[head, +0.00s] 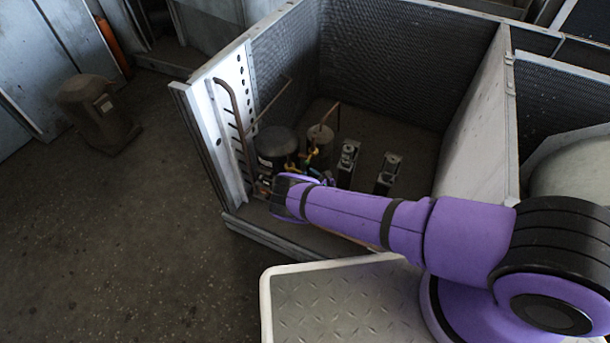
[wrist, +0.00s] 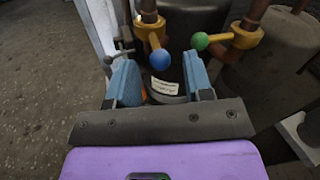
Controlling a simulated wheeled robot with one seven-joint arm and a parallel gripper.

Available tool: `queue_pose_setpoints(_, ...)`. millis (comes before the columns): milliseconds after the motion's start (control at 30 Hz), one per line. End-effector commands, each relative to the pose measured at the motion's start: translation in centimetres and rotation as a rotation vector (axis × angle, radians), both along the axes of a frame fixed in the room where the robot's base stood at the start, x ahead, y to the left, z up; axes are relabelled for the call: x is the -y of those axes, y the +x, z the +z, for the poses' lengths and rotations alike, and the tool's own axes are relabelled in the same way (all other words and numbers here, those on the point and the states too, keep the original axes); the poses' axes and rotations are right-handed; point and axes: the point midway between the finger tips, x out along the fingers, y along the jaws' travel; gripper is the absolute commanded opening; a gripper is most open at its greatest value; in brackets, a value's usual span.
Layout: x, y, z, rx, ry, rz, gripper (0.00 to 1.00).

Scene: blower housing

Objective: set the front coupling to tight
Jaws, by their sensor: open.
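In the wrist view, a yellow-orange coupling (wrist: 150,22) sits on a copper pipe, and its short lever with a blue ball (wrist: 160,60) hangs down. A second yellow coupling (wrist: 246,36) sits to the right, its lever with a green ball (wrist: 200,41) pointing left. I cannot tell which is the front coupling. My gripper (wrist: 162,82) is open, its two blue fingers spread apart. The blue ball appears between and just above the fingertips; contact is not visible. In the head view my gripper (head: 268,186) is mostly hidden by the wrist.
A grey ball lever (wrist: 108,60) is left of the left finger. The mesh-walled housing (head: 390,45) surrounds the pipework, with two small black units (head: 388,172) on its floor. Open floor (head: 130,220) lies left.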

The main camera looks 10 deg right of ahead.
Motion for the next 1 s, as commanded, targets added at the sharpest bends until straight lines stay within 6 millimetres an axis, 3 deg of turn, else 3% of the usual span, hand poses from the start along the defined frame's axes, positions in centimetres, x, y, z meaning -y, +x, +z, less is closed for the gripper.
queue_pose_setpoints(400, 4.6, -5.4, 0.0, -0.001, -0.002, -0.001, 0.47)
queue_pose_setpoints(833, 5.3, -6.4, 0.0, 0.0, 0.0, 0.001, 0.47)
queue_pose_setpoints(867, 5.3, -6.4, 0.0, 0.0, 0.0, 0.001, 0.45)
queue_pose_setpoints(1000, 5.6, -6.1, 0.1, 0.0, 0.002, -0.022, 0.12)
